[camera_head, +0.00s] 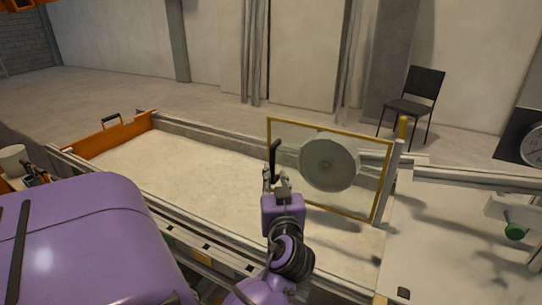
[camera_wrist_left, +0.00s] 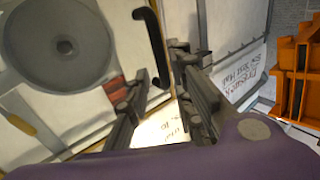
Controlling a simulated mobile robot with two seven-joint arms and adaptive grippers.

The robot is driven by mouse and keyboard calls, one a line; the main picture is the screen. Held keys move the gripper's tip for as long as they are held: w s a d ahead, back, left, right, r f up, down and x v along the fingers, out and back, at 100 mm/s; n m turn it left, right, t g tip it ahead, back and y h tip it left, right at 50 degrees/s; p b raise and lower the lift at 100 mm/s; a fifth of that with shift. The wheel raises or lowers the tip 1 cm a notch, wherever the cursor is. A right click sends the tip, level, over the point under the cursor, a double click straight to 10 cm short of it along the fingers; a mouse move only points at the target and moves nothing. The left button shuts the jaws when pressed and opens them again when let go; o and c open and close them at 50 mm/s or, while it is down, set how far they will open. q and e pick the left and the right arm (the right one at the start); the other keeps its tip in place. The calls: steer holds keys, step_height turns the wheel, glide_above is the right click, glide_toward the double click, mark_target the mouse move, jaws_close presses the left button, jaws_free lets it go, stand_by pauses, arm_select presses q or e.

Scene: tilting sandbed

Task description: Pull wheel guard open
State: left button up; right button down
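The wheel guard (camera_head: 372,185) is a clear upright panel in a thin yellow frame, standing across the right part of the sandbed. A round grey wheel (camera_head: 328,165) shows at the panel, and also fills the upper left of the left wrist view (camera_wrist_left: 62,45). A black bar handle (camera_head: 274,158) is on the guard's left side; it also shows in the wrist view (camera_wrist_left: 153,45). My left gripper (camera_head: 277,177) is at the handle's lower end, fingers apart on either side of it in the wrist view (camera_wrist_left: 162,72). Contact cannot be told. My right gripper is not seen.
The long sandbed (camera_head: 195,170) has metal rails and an orange end wall (camera_head: 105,138). A pale table with a green knob (camera_head: 515,231) is at the right. A dial gauge (camera_head: 533,148) and a black chair (camera_head: 415,100) stand beyond. Open floor lies behind.

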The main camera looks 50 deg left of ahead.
mark_target(273, 165)
arm_select(q)
steer(key=p+x, duration=0.1)
steer(key=x, duration=0.6)
steer(key=shift+w+a+r+p, duration=0.2)
steer(key=shift+w+a+p, duration=0.05)
steer(key=shift+p, duration=0.05)
jaws_close()
